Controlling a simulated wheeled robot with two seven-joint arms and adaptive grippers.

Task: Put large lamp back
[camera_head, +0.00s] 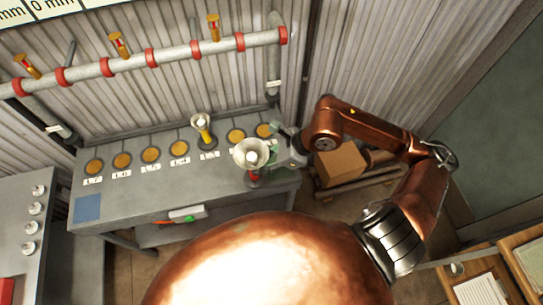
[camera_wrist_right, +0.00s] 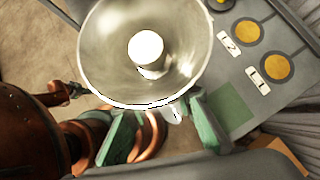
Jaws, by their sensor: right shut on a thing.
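The large lamp (camera_head: 251,152) has a wide pale reflector bowl with a white bulb in its middle and a red part below. My right gripper (camera_head: 284,146) is shut on it from the right side, at the bench's right end. In the right wrist view the lamp's bowl (camera_wrist_right: 100,45) fills the upper left, and my right gripper (camera_wrist_right: 162,122) has its green fingers by the bowl's lower rim. The exact grip spot is hidden. I cannot tell whether the lamp's base touches the bench.
The grey bench (camera_head: 140,200) carries a row of labelled round orange pads (camera_head: 151,154). A smaller lamp with a yellow body (camera_head: 203,128) stands among them. A blue square (camera_head: 87,208) marks the bench's left end. A red-banded pipe (camera_head: 180,53) runs behind. A cardboard box (camera_head: 340,164) lies right.

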